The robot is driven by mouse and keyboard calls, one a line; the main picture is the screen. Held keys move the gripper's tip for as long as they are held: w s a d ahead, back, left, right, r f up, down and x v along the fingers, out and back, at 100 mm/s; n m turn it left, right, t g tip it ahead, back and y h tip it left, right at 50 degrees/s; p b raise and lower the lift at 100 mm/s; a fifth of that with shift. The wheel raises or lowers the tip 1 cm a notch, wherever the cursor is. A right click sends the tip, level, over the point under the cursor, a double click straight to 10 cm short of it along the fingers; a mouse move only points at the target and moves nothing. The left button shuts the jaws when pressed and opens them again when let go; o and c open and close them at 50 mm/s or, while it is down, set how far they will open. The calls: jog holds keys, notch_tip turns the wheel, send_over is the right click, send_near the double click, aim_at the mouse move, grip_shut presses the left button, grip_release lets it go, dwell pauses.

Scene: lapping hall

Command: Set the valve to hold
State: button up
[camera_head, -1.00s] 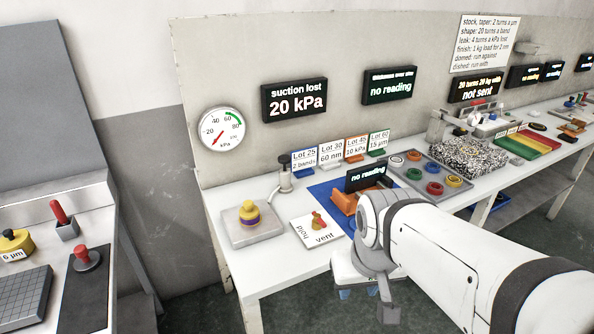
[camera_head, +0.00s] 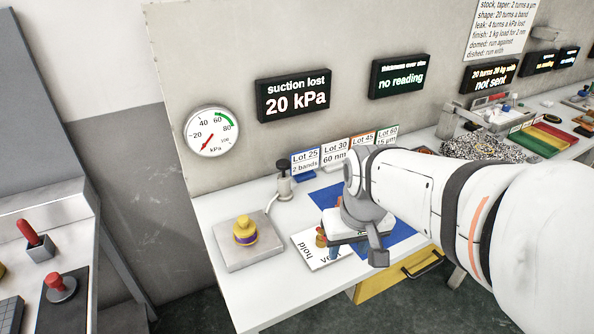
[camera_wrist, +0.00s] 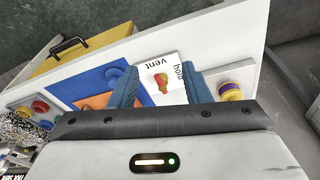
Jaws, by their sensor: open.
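The valve has a small red and yellow handle (camera_head: 320,238) on a white plate (camera_head: 310,255) lettered "hold" and "vent". In the head view my arm covers part of the plate and the "vent" word. In the wrist view the handle (camera_wrist: 161,82) stands between the two blue fingers of my gripper (camera_wrist: 163,86), which is open and empty.
A yellow-and-purple piece (camera_head: 244,231) sits on a grey plate (camera_head: 225,257) left of the valve. A dark-topped post (camera_head: 283,180) stands behind. A blue mat (camera_head: 400,232) lies to the right. A dial gauge (camera_head: 211,132) and a "suction lost 20 kPa" display (camera_head: 293,95) are on the wall panel.

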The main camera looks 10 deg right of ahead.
jog(key=w+f, duration=0.2)
jog(key=w, duration=0.4)
jog(key=w+f+n+g+p, duration=0.1)
jog(key=w+f, duration=0.2)
jog(key=w, duration=0.3)
jog(key=w+f+g+p, duration=0.1)
jog(key=w+f, duration=0.1)
jog(key=w, duration=0.4)
jog(key=shift+a+f, duration=0.25)
jog(key=shift+f, duration=0.35)
notch_tip(320, 180, down, 7)
jog(key=shift+w+f+p, duration=0.1)
jog(key=shift+f+p, duration=0.05)
jog(key=shift+p, duration=0.15)
jog(key=shift+c, duration=0.5)
